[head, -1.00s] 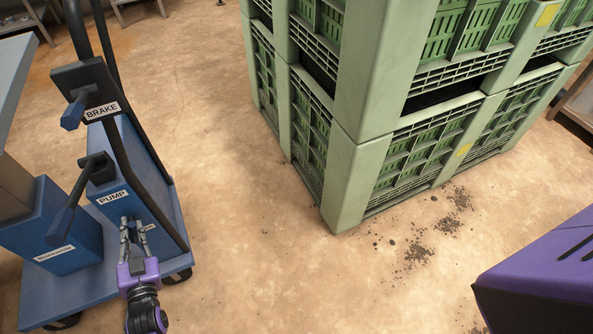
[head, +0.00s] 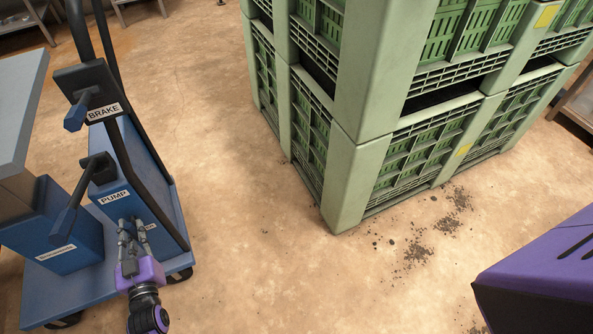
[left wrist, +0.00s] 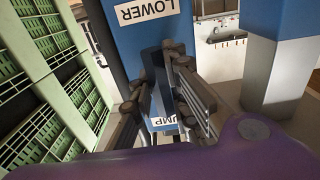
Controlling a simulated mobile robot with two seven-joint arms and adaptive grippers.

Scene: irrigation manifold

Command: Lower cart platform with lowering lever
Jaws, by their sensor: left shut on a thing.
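The blue cart stands at left in the head view, with its grey-blue platform (head: 20,95) at the left edge. Its upright panel (head: 158,200) carries a BRAKE pedal (head: 86,95) and a PUMP lever (head: 80,190). My left gripper (head: 130,226) is at the panel's front, below the PUMP label, and partly covers another label. In the left wrist view the LOWER label (left wrist: 146,11) is just beyond the fingers (left wrist: 172,90). They are shut on a dark lowering lever, mostly hidden between them. My right gripper is not in view.
Stacked green crates (head: 350,130) stand at the middle and right; they also show in the left wrist view (left wrist: 50,80). Dark debris (head: 430,235) lies on the floor before them. The floor (head: 225,200) between cart and crates is clear.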

